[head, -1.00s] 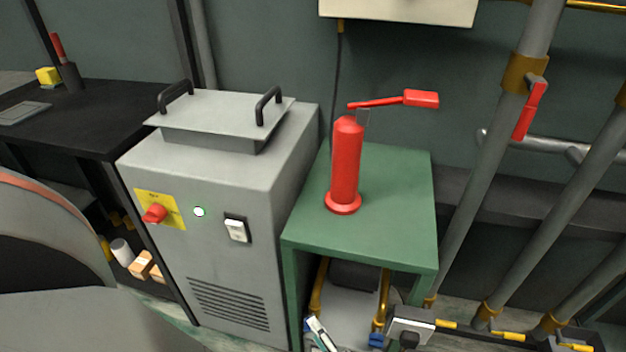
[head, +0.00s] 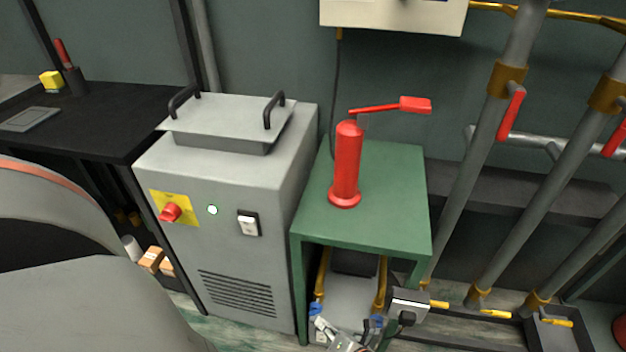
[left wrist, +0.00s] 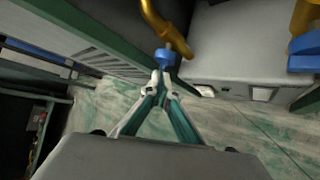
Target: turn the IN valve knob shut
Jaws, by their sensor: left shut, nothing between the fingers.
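Two blue valve knobs sit at the brass pipes of the grey unit under the green stand. The left knob (head: 316,308) also shows in the left wrist view (left wrist: 168,60), and the right knob (head: 376,321) shows there too (left wrist: 305,46). I cannot read a label saying which is IN. My left gripper (head: 319,324) is shut and empty. In the left wrist view its fingertips (left wrist: 160,80) are right at the left knob, partly covering its near side; I cannot tell whether they touch. My right gripper is not in view.
The green stand (head: 395,225) carries a red cylinder (head: 346,170) with a lever. Its legs and top closely frame the unit (head: 352,292). A grey cabinet (head: 222,260) stands to the left. A small grey box (head: 409,303) and pipes with red-handled valves stand to the right.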

